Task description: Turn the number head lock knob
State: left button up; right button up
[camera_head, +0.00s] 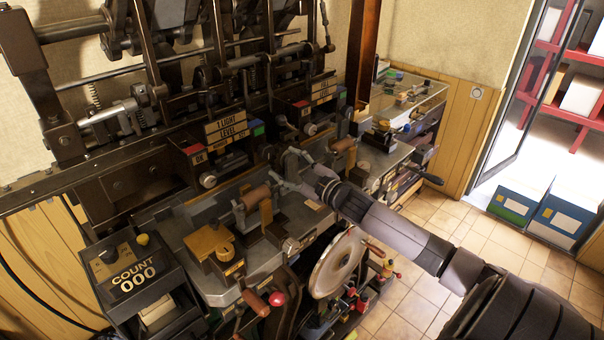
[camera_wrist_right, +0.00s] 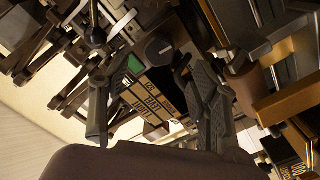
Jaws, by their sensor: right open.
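My right gripper (camera_head: 290,172) reaches in from the right over the middle of the press (camera_head: 240,195). It is open, with no object visible between its fingers. In the right wrist view the two fingers of this gripper (camera_wrist_right: 155,78) stand apart, with a lettered sign (camera_wrist_right: 152,102) and a dark round knob (camera_wrist_right: 158,49) behind the gap. Small round knobs show on the press, one below the left sign (camera_head: 208,181) and one below the right sign (camera_head: 310,129). I cannot tell which knob is the number head lock knob. My left gripper is not in view.
A counter box (camera_head: 133,278) reading 000 stands front left. A large pale disc (camera_head: 338,262) is below my right arm. Brown-handled levers (camera_head: 257,196) stick up near the gripper.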

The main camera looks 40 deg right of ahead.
jog(key=s, duration=0.5)
jog(key=shift+s+d, duration=0.25)
jog(key=shift+s, duration=0.1)
dwell(0.3)
